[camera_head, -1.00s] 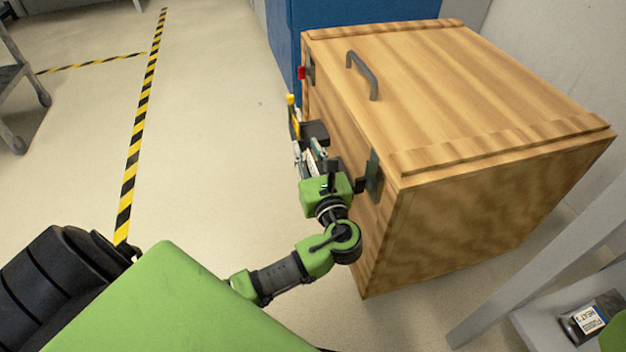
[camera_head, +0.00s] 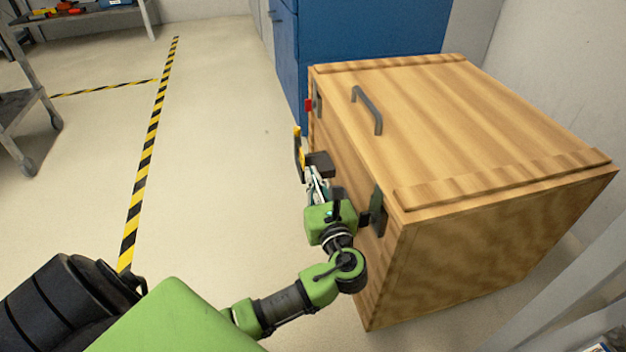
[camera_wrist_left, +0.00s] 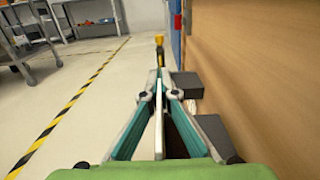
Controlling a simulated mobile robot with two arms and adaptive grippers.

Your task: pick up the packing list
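A thin white upright strip (camera_wrist_left: 158,135), which looks like the packing list seen edge-on, shows between the fingers in the left wrist view. My left gripper (camera_head: 317,184) is beside the near-left face of a wooden crate (camera_head: 470,135), pointing along that face. A dark block (camera_head: 320,163) on the crate face is close to the fingers. My right gripper is not in view.
A dark latch (camera_head: 378,212) and a handle (camera_head: 368,108) are on the crate. A yellow object (camera_head: 299,147) stands past the fingers. A blue cabinet (camera_head: 365,45) is behind. The floor to the left is clear up to a striped line (camera_head: 150,150) and a cart (camera_head: 22,120).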

